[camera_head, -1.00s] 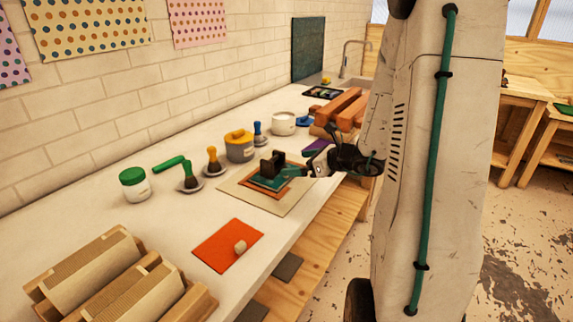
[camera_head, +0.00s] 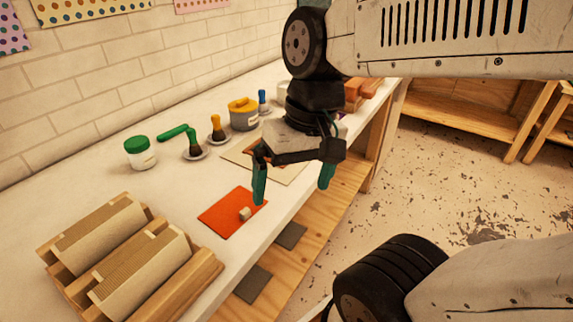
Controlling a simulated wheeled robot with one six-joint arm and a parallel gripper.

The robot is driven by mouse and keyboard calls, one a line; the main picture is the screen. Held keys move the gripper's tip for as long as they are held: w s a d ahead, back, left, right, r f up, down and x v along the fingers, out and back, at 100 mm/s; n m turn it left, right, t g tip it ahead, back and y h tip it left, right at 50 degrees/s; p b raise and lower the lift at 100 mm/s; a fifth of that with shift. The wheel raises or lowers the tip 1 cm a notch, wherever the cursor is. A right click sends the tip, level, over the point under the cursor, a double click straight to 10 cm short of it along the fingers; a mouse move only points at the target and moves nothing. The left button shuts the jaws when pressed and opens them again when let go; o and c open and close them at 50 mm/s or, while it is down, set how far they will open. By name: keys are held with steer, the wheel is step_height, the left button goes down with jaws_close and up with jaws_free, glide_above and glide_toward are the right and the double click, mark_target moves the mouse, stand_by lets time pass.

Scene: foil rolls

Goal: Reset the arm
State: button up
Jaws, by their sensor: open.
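My gripper (camera_head: 293,184) hangs from my arm over the front edge of the worktop, pointing down. Its two green fingers are wide apart with nothing between them. The left finger overlaps the right edge of the orange sheet (camera_head: 222,211) in the picture. A small pale cork-like piece (camera_head: 244,213) lies on that sheet, left of and below the left finger. My gripper body and arm hide part of the cream board (camera_head: 237,154) and the things behind it.
Wooden racks with ribbed rolls (camera_head: 140,266) stand at the front left. A green-lidded jar (camera_head: 140,153), a green brush (camera_head: 194,146), a yellow-topped brush (camera_head: 217,128) and a yellow-lidded grey pot (camera_head: 243,114) line the wall side.

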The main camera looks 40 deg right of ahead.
steer(key=shift+s+d+r+n+t+h, duration=0.15)
steer(key=shift+s+d+r+n+h, duration=0.1)
steer(key=shift+s+d+n+h, duration=0.25)
steer(key=shift+s+d+r+n+t+h, duration=0.2)
steer(key=shift+s+d+n+h, duration=0.15)
steer(key=shift+n, duration=0.25)
stand_by(2.2)
